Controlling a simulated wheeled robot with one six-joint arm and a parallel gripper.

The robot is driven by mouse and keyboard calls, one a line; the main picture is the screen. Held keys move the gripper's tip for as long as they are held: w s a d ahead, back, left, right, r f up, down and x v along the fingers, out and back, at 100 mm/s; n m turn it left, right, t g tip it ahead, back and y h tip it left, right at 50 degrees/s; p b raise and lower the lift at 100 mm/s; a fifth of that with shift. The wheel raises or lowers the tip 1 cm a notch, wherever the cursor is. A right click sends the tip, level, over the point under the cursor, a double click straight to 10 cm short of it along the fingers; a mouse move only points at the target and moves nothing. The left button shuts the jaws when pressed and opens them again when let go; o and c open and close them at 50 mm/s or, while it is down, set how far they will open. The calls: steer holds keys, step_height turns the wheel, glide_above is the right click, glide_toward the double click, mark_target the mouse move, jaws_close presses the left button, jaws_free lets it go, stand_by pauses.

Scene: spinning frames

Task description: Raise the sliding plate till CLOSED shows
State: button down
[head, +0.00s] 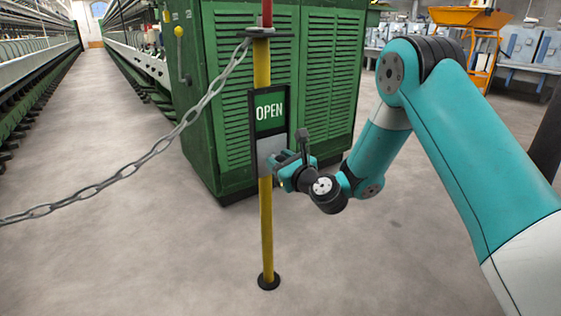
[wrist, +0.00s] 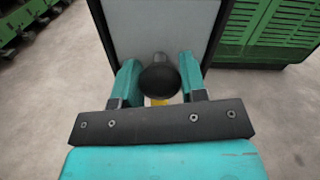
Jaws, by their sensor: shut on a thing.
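A sign in a black frame is fixed on a yellow post (head: 265,225), and its green face (head: 269,111) reads OPEN. A grey sliding plate (head: 266,150) sits in the lower part of the frame, below the word. In the wrist view the plate (wrist: 160,25) fills the top middle, with a round black knob (wrist: 159,81) in front of it. My gripper (head: 283,160) is at the plate from the right. Its two teal fingers, also in the wrist view (wrist: 160,85), are shut on the knob, one on each side. The word CLOSED is not visible.
A chain (head: 135,165) hangs from the post top toward the lower left. A green louvred cabinet (head: 225,110) stands close behind the post. Spinning frames (head: 120,35) line the left. The floor around the post base (head: 268,281) is clear.

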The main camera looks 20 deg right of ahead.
step_height(320, 180, up, 12)
steer(key=p, duration=1.4)
steer(key=shift+r, duration=0.25)
steer(key=c, duration=0.7)
jaws_free()
steer(key=shift+r, duration=0.1)
steer(key=shift+s+f, duration=0.1)
steer(key=shift+f, duration=0.1)
